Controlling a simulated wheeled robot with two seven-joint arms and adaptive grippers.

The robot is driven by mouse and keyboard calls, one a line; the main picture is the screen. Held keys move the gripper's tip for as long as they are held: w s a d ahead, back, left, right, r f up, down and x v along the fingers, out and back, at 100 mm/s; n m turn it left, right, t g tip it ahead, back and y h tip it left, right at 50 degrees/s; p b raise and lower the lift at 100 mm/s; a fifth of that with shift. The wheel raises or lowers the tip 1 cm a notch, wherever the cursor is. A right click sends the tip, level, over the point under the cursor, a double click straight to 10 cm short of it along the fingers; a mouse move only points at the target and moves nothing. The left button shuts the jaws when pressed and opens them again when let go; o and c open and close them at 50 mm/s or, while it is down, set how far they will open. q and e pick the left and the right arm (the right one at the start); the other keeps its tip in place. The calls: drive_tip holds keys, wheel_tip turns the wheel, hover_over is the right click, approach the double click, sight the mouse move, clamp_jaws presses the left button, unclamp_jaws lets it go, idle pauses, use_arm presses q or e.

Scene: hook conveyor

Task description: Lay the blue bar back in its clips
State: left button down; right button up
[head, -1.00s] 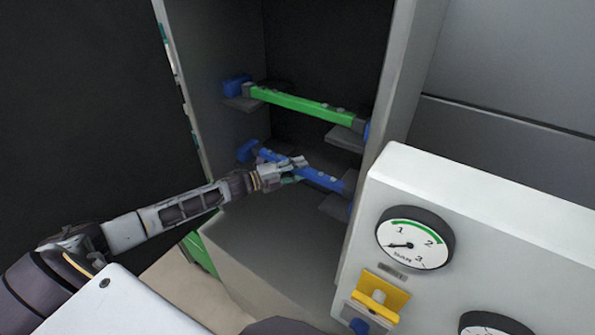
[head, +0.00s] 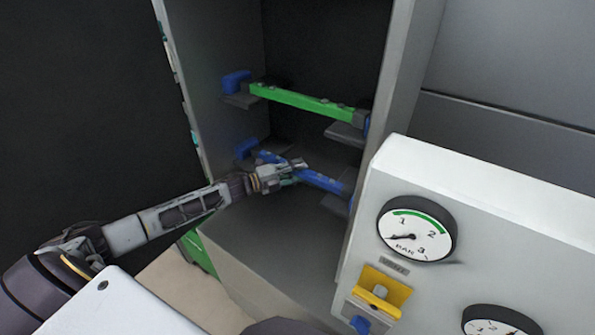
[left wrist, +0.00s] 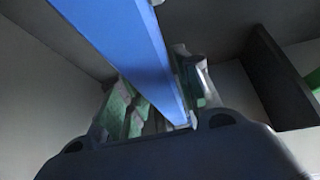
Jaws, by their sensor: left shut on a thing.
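The blue bar (head: 325,182) lies across the lower level of the grey cabinet, below the green bar. My left gripper (head: 298,166) is shut on it near its middle. In the left wrist view the blue bar (left wrist: 125,50) runs between the fingers of my left gripper (left wrist: 165,105). A blue clip (head: 246,148) sits at the bar's left end. The right end reaches a dark bracket (head: 336,204) by the cabinet's right wall. I cannot tell whether the ends are seated in the clips. My right gripper is not in view.
The green bar (head: 300,101) spans the upper brackets just above. The cabinet's right wall (head: 400,70) and a white panel with a gauge (head: 416,231) and a yellow part (head: 380,290) stand at the right. The cabinet floor below is clear.

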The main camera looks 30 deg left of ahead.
use_arm(q)
drive_tip(key=shift+f, duration=0.15)
idle(0.3)
drive_tip(key=c, duration=0.9)
unclamp_jaws()
drive_tip(key=shift+c, duration=0.2)
drive_tip(key=shift+f, duration=0.15)
drive_tip(key=shift+s+a, duration=0.1)
drive_tip(key=shift+s, duration=0.1)
drive_tip(key=shift+v, duration=5.8)
